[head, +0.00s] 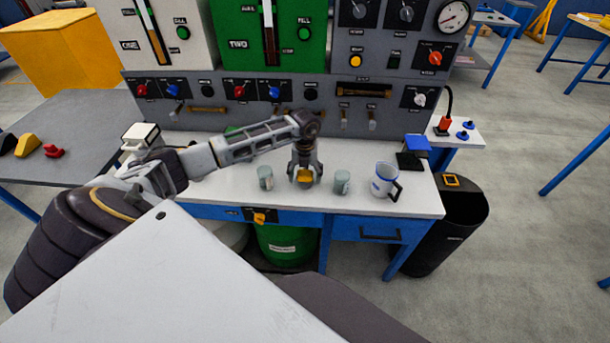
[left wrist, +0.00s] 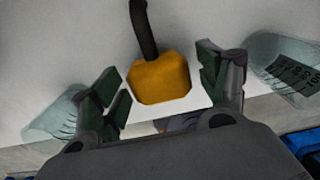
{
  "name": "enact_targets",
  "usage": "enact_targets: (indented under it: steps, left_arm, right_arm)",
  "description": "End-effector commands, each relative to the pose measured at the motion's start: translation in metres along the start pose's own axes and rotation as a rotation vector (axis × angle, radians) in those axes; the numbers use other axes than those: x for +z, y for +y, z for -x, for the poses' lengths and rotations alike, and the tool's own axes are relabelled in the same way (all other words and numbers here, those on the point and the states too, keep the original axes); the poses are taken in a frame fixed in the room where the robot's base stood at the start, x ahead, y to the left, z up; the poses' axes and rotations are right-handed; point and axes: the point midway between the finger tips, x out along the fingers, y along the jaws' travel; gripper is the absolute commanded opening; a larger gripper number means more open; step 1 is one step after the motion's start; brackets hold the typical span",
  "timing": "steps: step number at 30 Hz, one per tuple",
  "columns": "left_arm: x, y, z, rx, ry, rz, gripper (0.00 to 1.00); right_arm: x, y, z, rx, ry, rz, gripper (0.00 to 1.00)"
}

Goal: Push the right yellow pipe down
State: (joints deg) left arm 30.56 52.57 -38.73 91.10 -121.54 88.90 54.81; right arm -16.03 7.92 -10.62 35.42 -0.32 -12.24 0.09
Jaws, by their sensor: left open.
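A yellow-brown horizontal pipe (head: 364,91) sits in a dark recess on the right of the grey panel. Another brass-coloured pipe (head: 207,109) lies lower on the panel's left. My left gripper (head: 305,180) points down over the white bench, in front of and below the right pipe and apart from it. Its fingers are open. A yellow block with a black handle (left wrist: 160,78) stands between the fingers in the left wrist view; I cannot tell whether they touch it. My right gripper is not in view.
Two clear glasses, the left one (head: 265,177) and the right one (head: 341,182), flank the left gripper.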

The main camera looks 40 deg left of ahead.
Motion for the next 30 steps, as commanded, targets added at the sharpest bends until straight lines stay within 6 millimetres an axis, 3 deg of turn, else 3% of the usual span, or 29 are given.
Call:
enact_targets:
  steps: [8, 13, 30]
  left_arm:
    - [0.001, 0.0, 0.006, -0.001, -0.002, 0.0, 0.75]
    - [0.002, 0.0, 0.019, -0.002, -0.004, 0.0, 0.75]
    - [0.001, -0.001, 0.1, -0.001, -0.003, 0.0, 0.75]
  right_arm:
    - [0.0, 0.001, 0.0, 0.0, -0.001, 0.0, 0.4]
    - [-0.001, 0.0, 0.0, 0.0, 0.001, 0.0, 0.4]
    - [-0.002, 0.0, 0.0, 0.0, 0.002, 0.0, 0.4]
